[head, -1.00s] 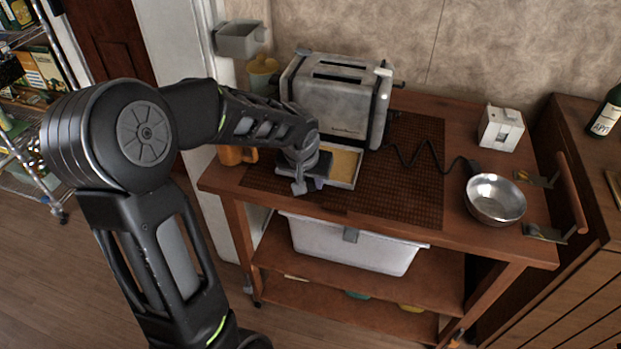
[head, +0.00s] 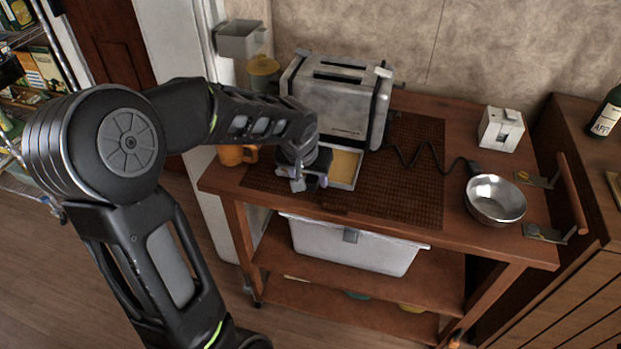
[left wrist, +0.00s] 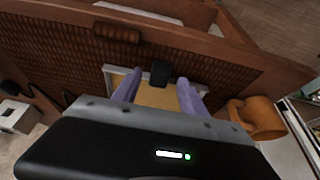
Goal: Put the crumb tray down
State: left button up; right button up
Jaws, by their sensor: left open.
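The crumb tray (head: 345,166), a shallow metal tray with a yellowish floor, lies on the brown woven mat in front of the toaster (head: 335,103). My left gripper (head: 300,179) is over the tray's left part and hides it in the head view. In the left wrist view the tray (left wrist: 155,97) shows between the two purple fingers of my left gripper (left wrist: 158,80), which are open and apart. A black handle-like piece (left wrist: 160,73) stands at the tray's edge between the fingertips. My right gripper is in neither view.
A cord, a metal bowl (head: 495,199) and a white box (head: 501,129) are farther right. An orange mug (head: 236,155) stands left, close to my arm. A white bin (head: 350,245) sits below.

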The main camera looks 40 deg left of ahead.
pick_arm(q)
jog(key=v, duration=1)
dwell(0.6)
